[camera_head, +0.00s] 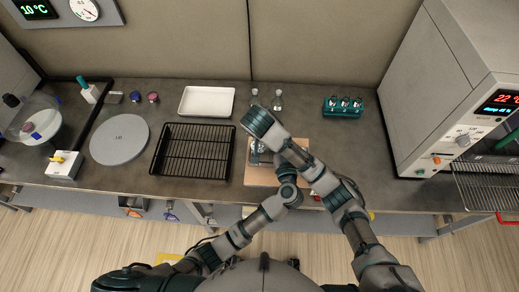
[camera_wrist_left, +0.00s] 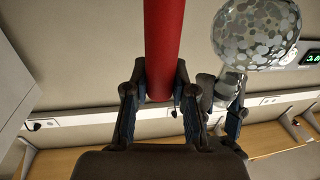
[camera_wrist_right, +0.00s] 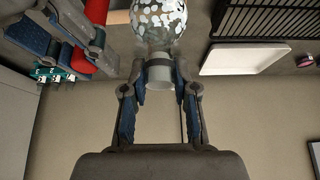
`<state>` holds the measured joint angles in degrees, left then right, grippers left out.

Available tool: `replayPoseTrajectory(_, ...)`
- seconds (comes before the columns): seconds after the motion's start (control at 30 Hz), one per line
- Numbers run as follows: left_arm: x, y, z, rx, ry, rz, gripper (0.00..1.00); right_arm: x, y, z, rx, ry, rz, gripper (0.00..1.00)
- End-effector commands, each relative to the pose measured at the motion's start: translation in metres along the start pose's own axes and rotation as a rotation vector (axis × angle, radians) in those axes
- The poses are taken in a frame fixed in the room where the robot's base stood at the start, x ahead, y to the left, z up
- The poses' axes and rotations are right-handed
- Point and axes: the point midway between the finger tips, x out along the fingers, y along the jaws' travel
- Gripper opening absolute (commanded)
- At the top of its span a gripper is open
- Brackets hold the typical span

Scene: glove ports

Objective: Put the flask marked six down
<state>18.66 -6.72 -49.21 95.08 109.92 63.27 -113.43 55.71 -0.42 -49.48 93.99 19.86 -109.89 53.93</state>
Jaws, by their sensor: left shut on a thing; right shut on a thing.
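A round clear flask with a speckled body (camera_wrist_right: 160,18) is in my right gripper (camera_wrist_right: 160,85), which is shut on its neck. The flask also shows in the left wrist view (camera_wrist_left: 257,38), beside my left gripper. My left gripper (camera_wrist_left: 160,95) is shut on a red cylinder (camera_wrist_left: 160,45). The red cylinder shows at upper left in the right wrist view (camera_wrist_right: 82,60). In the head view both hands are close together over a pale board (camera_head: 258,177), largely hidden by my arms. No number is readable on the flask.
Two small glass flasks (camera_head: 277,101) stand behind my right arm. A black wire rack (camera_head: 193,151), a white tray (camera_head: 207,101) and a grey disc (camera_head: 119,139) lie to the left. A teal holder (camera_head: 344,107) stands to the right, before a large machine (camera_head: 450,90). Bare bench lies between.

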Motion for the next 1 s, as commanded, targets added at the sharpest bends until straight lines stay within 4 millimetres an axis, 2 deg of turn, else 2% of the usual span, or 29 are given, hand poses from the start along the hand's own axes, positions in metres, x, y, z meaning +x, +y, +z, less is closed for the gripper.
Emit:
replayPoseTrajectory(0.03,0.000,0.000,0.001,0.001,-0.002,0.001,0.00,0.009,0.001,0.004,0.000,-0.001,0.002,0.00)
replayPoseTrajectory(0.17,0.000,0.001,0.001,0.001,-0.001,0.001,0.00,0.020,0.000,0.011,-0.001,0.000,0.000,0.00)
replayPoseTrajectory(0.43,0.000,0.001,0.001,0.001,-0.001,0.002,0.00,0.058,0.001,0.031,-0.001,-0.001,0.000,0.00)
replayPoseTrajectory(0.83,0.000,0.001,0.001,0.001,-0.001,0.002,0.00,0.065,0.000,0.035,-0.002,0.000,-0.002,0.00)
replayPoseTrajectory(0.87,0.000,0.001,0.001,0.001,-0.001,0.002,0.00,0.065,0.000,0.035,-0.002,0.000,-0.002,0.33)
replayPoseTrajectory(0.93,0.000,0.001,0.001,0.001,-0.001,0.002,0.00,0.065,0.000,0.035,-0.002,0.000,-0.002,0.51)
replayPoseTrajectory(1.0,0.000,0.001,0.001,0.001,-0.001,0.002,0.00,0.065,0.000,0.035,-0.002,0.000,-0.002,0.53)
